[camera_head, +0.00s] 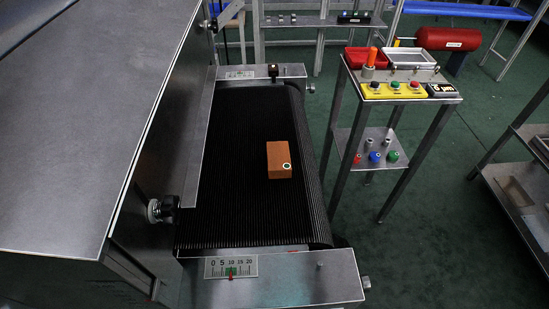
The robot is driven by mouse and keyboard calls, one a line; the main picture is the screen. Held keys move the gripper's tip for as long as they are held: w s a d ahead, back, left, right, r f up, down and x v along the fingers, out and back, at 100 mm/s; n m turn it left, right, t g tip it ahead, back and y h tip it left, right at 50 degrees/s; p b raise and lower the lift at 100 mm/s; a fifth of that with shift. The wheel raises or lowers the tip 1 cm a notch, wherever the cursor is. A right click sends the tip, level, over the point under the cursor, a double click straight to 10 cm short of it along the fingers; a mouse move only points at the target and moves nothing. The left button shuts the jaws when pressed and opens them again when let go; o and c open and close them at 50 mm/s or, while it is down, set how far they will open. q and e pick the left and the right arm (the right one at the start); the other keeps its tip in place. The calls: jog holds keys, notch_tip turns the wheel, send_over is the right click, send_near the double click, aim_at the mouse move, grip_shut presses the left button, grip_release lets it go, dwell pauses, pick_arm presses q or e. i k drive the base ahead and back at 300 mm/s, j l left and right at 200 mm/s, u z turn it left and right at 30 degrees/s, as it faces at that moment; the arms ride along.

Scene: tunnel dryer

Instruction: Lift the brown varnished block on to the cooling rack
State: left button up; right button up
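The brown varnished block (279,159) lies on the dark ribbed conveyor belt (240,200), right of the belt's middle. It has a small round white and green mark near its front right corner. Nothing touches the block except the belt. A steel shelf unit (531,180) stands at the right edge of the picture, partly cut off; I cannot tell whether it is the cooling rack. Neither of my grippers shows in the head view.
The dryer's large steel housing (90,110) stands left of the belt. A scale plate (231,267) sits on the belt's near end frame. A small steel stand with a yellow button box (393,91) and red tray (366,58) is right of the belt. Green floor (430,230) is clear between stand and shelves.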

aim_at(279, 165)
jog(key=l+u, duration=0.15)
jog(key=u, duration=0.2)
jog(key=l+u, duration=0.15)
jog(key=u, duration=0.2)
jog(key=k+l+u, duration=0.1)
jog(key=l+u, duration=0.35)
jog(key=l, duration=0.45)
jog(key=k+l, duration=0.1)
jog(key=l, duration=0.4)
jog(key=k+l+u, duration=0.1)
jog(key=l, duration=0.45)
jog(key=k+l, duration=0.1)
jog(key=l, duration=0.4)
